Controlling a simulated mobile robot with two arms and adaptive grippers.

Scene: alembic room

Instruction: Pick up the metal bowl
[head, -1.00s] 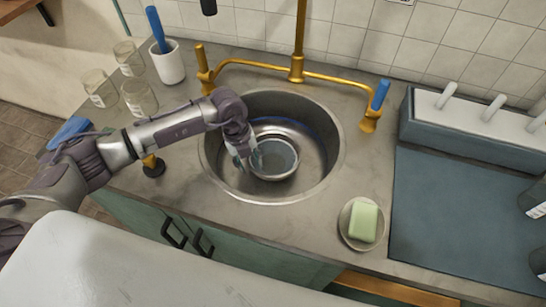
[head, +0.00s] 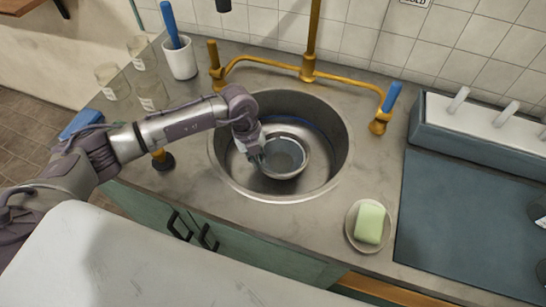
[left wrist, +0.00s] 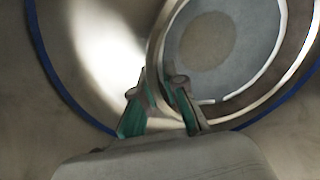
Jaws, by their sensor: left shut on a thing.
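The metal bowl (head: 287,157) is in the round sink basin (head: 333,165) in the head view. It is shiny, with a grey-blue inside. In the left wrist view the bowl (left wrist: 215,50) fills the upper right, its rim running down between the fingers. My left gripper (head: 258,157) reaches into the sink from the left and is shut on the bowl's left rim. In the left wrist view my left gripper (left wrist: 160,90) has one finger on each side of the rim. I cannot tell whether the bowl touches the sink floor. My right gripper is not in view.
A brass tap (head: 307,70) stands behind the sink. A soap dish with green soap (head: 369,223) lies at the front right of the basin. Glass jars (head: 152,95) and a white cup (head: 180,60) stand at the back left. A blue-grey drying mat (head: 460,220) lies on the right.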

